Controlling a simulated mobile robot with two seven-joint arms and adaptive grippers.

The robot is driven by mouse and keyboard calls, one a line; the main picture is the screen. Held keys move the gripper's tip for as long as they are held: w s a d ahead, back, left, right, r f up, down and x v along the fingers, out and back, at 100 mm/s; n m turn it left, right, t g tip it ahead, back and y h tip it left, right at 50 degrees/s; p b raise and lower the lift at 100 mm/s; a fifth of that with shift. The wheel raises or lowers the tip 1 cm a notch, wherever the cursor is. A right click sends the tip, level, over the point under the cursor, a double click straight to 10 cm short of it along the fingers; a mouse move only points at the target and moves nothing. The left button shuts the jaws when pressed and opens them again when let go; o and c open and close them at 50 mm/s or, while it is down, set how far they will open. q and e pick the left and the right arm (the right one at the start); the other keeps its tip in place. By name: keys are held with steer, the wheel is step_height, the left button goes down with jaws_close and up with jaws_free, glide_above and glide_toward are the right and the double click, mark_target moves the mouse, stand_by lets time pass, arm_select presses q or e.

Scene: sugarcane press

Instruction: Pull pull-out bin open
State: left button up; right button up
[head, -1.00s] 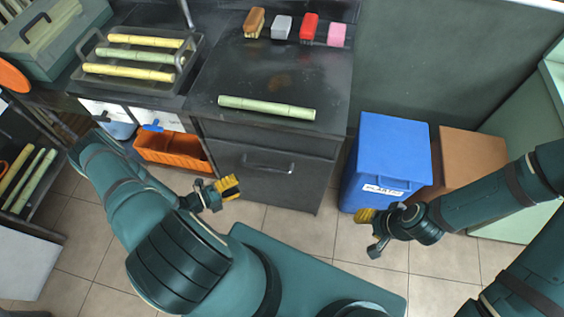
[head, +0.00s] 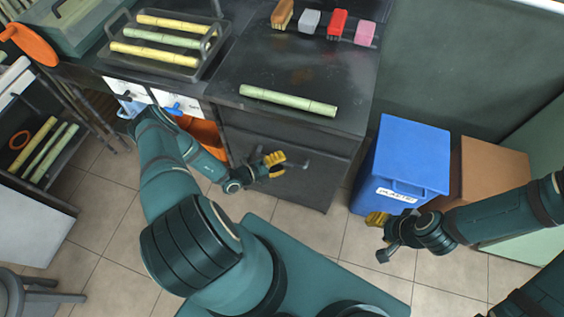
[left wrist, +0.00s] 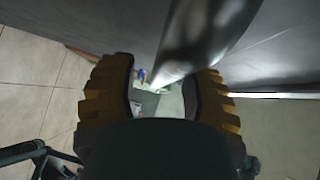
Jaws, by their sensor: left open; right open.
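The pull-out bin (head: 308,188) is the dark grey front low in the black counter, and it looks flush with the cabinet. Its bar handle is partly hidden by my left gripper (head: 272,165) in the head view. That gripper is open at the handle. In the left wrist view, a shiny grey bar, the handle (left wrist: 192,40), runs between the two yellow-padded fingers of my left gripper (left wrist: 165,85). I cannot tell whether they touch it. My right gripper (head: 378,221) is open and empty in front of the blue bin.
A blue plastic bin (head: 405,160) and a brown box (head: 492,170) stand right of the counter. An orange crate (head: 207,135) is left of the pull-out bin.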

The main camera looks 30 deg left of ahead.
arm_select(q)
steer(key=shift+w+d, duration=0.15)
steer(key=shift+w, duration=0.1)
jaws_close()
steer(key=shift+s, duration=0.1)
